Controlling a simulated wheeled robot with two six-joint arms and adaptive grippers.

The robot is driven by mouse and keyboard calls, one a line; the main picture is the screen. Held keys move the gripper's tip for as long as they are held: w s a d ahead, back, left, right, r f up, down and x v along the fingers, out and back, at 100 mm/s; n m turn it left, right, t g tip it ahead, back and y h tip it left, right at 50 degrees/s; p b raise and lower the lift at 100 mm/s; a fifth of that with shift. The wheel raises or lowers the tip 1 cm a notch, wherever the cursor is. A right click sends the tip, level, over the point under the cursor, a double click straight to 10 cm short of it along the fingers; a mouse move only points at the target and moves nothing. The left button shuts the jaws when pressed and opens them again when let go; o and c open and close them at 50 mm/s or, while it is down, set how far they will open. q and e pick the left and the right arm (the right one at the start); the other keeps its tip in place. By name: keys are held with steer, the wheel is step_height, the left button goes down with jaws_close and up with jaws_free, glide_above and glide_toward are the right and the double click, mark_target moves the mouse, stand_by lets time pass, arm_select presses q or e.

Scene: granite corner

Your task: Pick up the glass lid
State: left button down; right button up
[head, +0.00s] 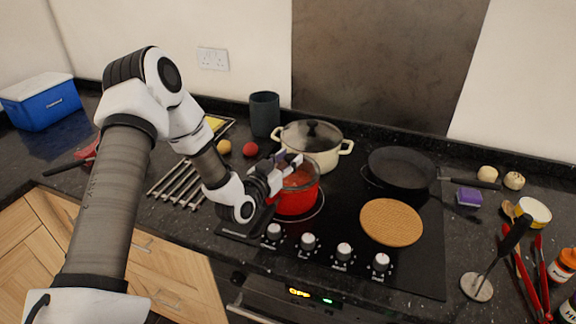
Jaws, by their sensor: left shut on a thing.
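A red pot (294,204) stands on the front left of the black hob. A see-through glass lid (302,175) appears to cover its top, with orange-red colour showing through. My left gripper (290,160) reaches in from the left over this pot and is shut at the lid's middle. The gripper hides the knob and the lid's left part. I cannot tell whether the lid's rim touches the pot. My right gripper is not in view.
A black frying pan (400,168) and a round woven mat (391,222) are to the right. A metal rack (178,185) lies left; a dark cup (264,114) stands behind.

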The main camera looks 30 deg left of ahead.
mark_target(279, 164)
arm_select(q)
steer(key=s, duration=0.2)
steer(key=s+r, duration=0.1)
steer(key=s, duration=0.1)
steer(key=shift+r+b, duration=0.1)
steer(key=shift+b, duration=0.3)
step_height(279, 164, up, 13)
steer(key=shift+f, duration=0.2)
